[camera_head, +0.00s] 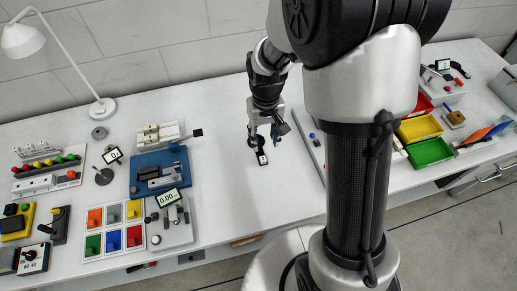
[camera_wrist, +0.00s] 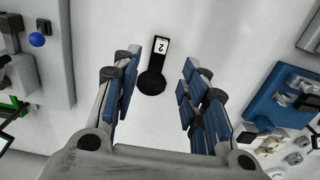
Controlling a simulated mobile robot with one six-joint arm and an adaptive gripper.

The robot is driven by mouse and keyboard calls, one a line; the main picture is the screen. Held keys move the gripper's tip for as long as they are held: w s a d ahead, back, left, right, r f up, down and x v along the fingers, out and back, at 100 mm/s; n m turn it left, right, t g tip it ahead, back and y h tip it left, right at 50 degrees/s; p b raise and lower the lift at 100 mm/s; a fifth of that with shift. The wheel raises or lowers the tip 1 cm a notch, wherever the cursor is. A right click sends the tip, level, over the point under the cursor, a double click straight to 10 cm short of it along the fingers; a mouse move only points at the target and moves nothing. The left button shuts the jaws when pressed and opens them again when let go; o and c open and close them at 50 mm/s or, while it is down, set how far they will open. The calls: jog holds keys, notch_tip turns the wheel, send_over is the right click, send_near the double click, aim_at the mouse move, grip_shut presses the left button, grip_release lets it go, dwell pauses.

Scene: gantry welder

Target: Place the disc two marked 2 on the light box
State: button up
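The disc marked 2 is a flat black round piece with a handle and a white label reading 2. It lies on the white table in the wrist view (camera_wrist: 152,82), between and beyond my open fingers. In the head view it shows beneath my gripper, with its label (camera_head: 262,159) visible and part of it hidden by the fingers. My gripper (camera_wrist: 155,85) is open and empty, and it also shows in the head view (camera_head: 265,137). I cannot tell for certain which thing is the light box.
A grey panel with a blue ball (camera_head: 312,136) stands right of my gripper. A blue fixture (camera_head: 148,160), a tray of coloured compartments (camera_head: 112,230) and a device reading 0.00 (camera_head: 170,230) stand left. Coloured bins (camera_head: 429,152) are at right. Table around the disc is clear.

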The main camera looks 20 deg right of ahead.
aim_at(263, 159)
notch_tip(263, 159, down, 11)
jog(key=b, duration=0.4)
jog(key=shift+a+f, duration=0.1)
grip_shut()
dwell(0.4)
